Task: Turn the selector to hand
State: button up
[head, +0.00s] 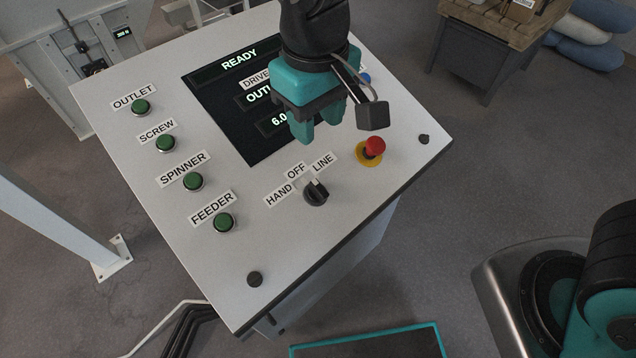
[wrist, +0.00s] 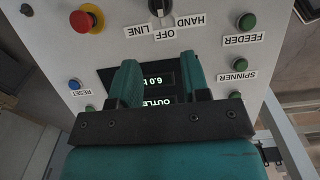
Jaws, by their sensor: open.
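The selector (head: 316,192) is a black knob with a pale pointer mark on the sloped white panel, with HAND, OFF and LINE labels around its upper left side. Its mark points up toward the OFF and LINE side; I cannot tell exactly which. In the wrist view the selector (wrist: 160,6) is cut by the top edge, above the OFF label. My gripper (head: 318,128) is open and empty, above the panel's display and up from the selector, apart from it. Its two teal fingers (wrist: 160,68) show over the display in the wrist view.
A red emergency button (head: 374,146) on a yellow base stands right of the selector. Green buttons for outlet, screw, spinner and feeder (head: 223,222) line the left side. A blue reset button (wrist: 74,84) shows in the wrist view. The panel below the selector is clear.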

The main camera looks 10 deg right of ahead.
aim_at(317, 185)
notch_tip(317, 185, down, 16)
jog(key=shift+f, duration=0.1)
dwell(0.4)
jog(key=c, duration=0.6)
